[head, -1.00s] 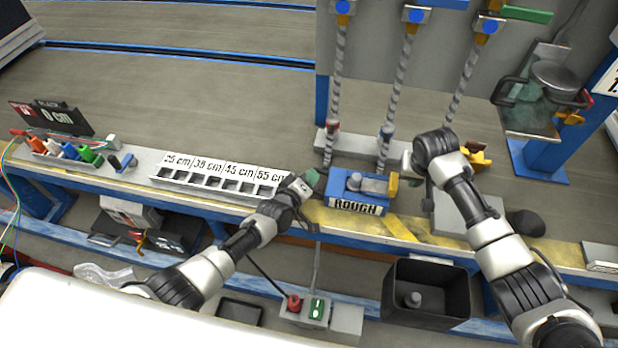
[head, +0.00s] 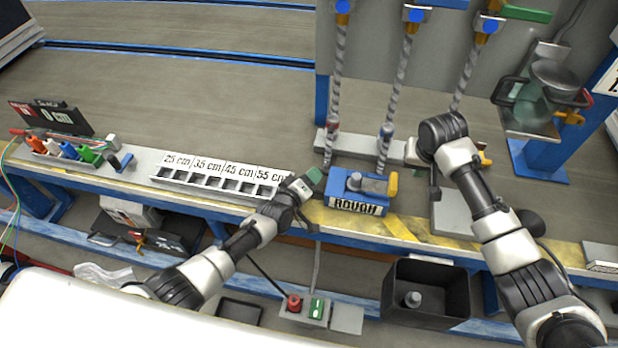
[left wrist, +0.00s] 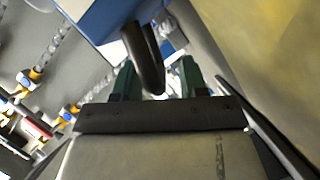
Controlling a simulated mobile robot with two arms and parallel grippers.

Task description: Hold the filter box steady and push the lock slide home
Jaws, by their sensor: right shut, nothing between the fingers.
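The blue filter box (head: 345,189), labelled ROUGH, sits on the bench edge with a grey knob (head: 373,185) on top. A yellow piece, apparently the lock slide (head: 393,184), stands at its right end. My left gripper (head: 314,180), with green fingertips, is beside the box's left end. In the left wrist view its fingers (left wrist: 158,82) are apart, with a dark curved handle (left wrist: 143,58) of the box between or just beyond them; contact cannot be told. My right gripper (head: 433,183) is shut and empty, right of the yellow piece and apart from it, partly hidden by its wrist.
A compartment rack (head: 215,184) with length labels lies to the left. Twisted cables (head: 397,95) hang behind the box. A black bin (head: 428,300) and a red and green button box (head: 305,308) are below the bench edge. A clamped glass vessel (head: 540,100) is at right.

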